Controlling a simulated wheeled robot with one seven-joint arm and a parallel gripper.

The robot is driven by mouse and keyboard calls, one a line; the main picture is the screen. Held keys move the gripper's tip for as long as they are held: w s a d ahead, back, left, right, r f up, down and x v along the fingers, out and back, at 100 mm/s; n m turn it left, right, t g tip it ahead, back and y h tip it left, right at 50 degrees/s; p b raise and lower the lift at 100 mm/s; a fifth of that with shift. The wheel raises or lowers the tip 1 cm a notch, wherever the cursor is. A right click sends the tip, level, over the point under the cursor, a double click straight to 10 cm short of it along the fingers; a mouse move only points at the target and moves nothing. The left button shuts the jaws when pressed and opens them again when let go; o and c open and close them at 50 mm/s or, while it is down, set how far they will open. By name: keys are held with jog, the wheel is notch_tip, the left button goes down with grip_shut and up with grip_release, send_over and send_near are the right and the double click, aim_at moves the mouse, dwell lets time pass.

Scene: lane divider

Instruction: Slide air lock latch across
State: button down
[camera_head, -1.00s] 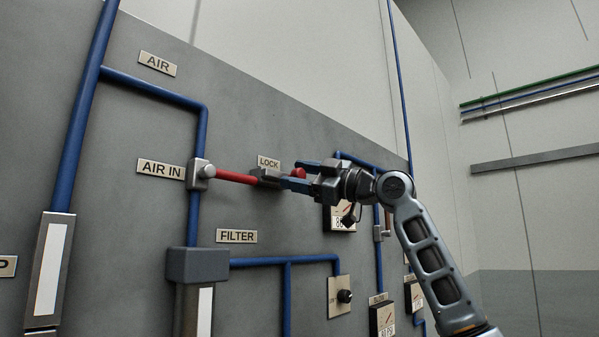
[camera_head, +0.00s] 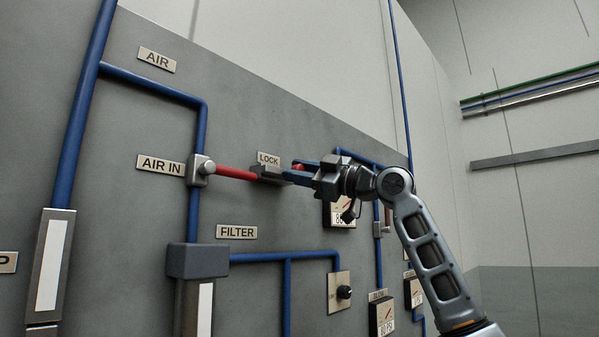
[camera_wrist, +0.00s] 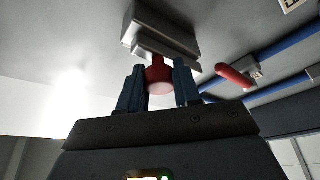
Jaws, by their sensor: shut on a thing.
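The air lock latch (camera_head: 270,173) is a small grey block under the LOCK label, at the end of the red AIR IN valve handle (camera_head: 236,174). In the wrist view the latch block (camera_wrist: 165,32) is straight ahead, with its red knob (camera_wrist: 159,78) pointing toward me. My gripper (camera_head: 299,171) comes in from the right in the head view. Its blue fingers are on both sides of the red knob and shut on it. The fingers partly hide the knob in the head view.
The valve body (camera_head: 200,172) on the blue pipe stands left of the latch. Blue pipes, a FILTER unit (camera_head: 198,262), a black knob (camera_head: 344,293) and gauges sit lower on the grey panel. Open room lies to the right.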

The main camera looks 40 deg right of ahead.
jog(key=shift+a, duration=0.1)
jog(key=a+b, duration=0.1)
jog(key=a, duration=0.4)
jog(key=shift+a+r+b, duration=0.1)
jog(key=shift+b, duration=0.25)
jog(key=c, duration=0.8)
grip_release()
jog(key=shift+a, duration=0.2)
jog(key=shift+d, duration=0.1)
jog(key=shift+s, duration=0.1)
jog(key=shift+s+d+f, duration=0.15)
jog(key=shift+s+f, duration=0.05)
jog(key=shift+f, duration=0.05)
jog(key=b, duration=0.2)
send_near(268, 165)
jog(key=shift+s+d, duration=0.1)
jog(key=shift+s, duration=0.4)
